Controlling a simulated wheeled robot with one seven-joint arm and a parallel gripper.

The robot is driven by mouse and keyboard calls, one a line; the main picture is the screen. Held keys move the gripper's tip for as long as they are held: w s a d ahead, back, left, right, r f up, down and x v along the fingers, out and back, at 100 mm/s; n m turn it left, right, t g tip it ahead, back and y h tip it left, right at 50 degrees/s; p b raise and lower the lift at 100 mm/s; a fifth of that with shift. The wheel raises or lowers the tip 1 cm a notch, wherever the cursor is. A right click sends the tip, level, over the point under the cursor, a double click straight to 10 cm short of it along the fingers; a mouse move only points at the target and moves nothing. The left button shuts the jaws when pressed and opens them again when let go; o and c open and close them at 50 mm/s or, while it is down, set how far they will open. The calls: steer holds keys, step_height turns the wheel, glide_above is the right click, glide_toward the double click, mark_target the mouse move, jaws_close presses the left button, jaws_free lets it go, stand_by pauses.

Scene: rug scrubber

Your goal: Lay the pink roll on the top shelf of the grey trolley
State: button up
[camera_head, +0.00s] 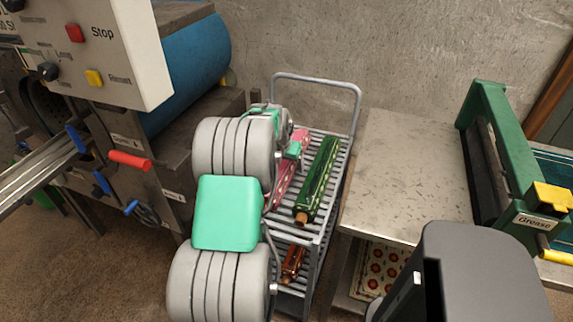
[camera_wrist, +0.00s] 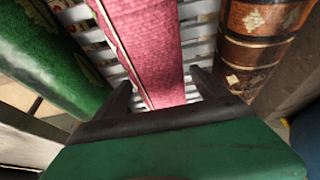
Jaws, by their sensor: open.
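The pink roll (camera_head: 287,180) lies lengthwise on the slatted top shelf of the grey trolley (camera_head: 337,160), left of a green roll. My arm hides part of it in the head view. In the wrist view the pink roll (camera_wrist: 155,50) runs between the two fingers of my gripper (camera_wrist: 162,90). The fingers are open, one on each side of the roll, with slats showing in the gaps. The roll appears to rest on the slats.
The green roll (camera_head: 320,178) lies close on the right. A brown roll (camera_wrist: 262,35) lies on the other side in the wrist view. A reddish-brown roll (camera_head: 292,262) is on a lower shelf. A metal table (camera_head: 405,165) stands right of the trolley, a machine (camera_head: 110,50) left.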

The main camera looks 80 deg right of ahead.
steer(key=v, duration=1.1)
steer(key=shift+a+r, duration=0.2)
steer(key=shift+r, duration=0.05)
